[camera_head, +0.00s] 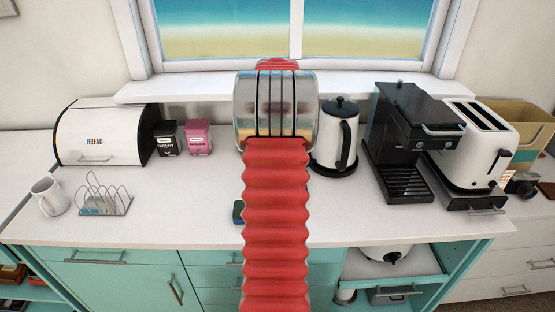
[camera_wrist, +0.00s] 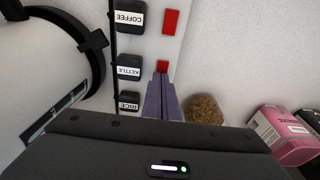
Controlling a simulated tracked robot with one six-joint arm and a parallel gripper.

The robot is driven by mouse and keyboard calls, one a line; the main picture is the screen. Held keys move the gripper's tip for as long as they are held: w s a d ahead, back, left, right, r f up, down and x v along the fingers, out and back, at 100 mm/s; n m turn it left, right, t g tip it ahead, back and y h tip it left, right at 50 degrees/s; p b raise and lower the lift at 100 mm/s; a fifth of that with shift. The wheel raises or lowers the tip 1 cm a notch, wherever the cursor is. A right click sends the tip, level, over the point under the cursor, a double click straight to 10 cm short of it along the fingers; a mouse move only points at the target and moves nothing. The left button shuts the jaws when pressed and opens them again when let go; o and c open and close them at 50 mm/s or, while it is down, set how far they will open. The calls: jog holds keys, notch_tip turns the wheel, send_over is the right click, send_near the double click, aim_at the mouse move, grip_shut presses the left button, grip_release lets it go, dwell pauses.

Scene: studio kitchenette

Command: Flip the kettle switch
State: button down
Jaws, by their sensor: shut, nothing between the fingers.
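In the wrist view, a white power strip (camera_wrist: 149,45) carries black plugs with labels that appear upside down. The plug labelled KETTLE (camera_wrist: 128,67) has a red switch (camera_wrist: 162,67) to its right in the picture. My gripper (camera_wrist: 161,78) is shut and empty, its purple-grey fingertips at or just short of that switch; I cannot tell if they touch. The fingers partly cover the switch, so its position is unclear. The white kettle (camera_head: 325,139) with black lid and handle stands right of my arm in the head view. My arm hides the gripper and strip there.
Plugs labelled COFFEE (camera_wrist: 129,18) and RICE (camera_wrist: 129,102) flank the kettle plug; another red switch (camera_wrist: 170,22) is beside COFFEE. A brown scrubber (camera_wrist: 204,110) and pink tin (camera_wrist: 280,135) lie to the right. A coffee machine (camera_head: 404,130) stands right of the kettle.

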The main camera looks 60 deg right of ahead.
notch_tip(320, 180, up, 7)
dwell(1.2)
jog(key=shift+f, duration=0.1)
dwell(0.5)
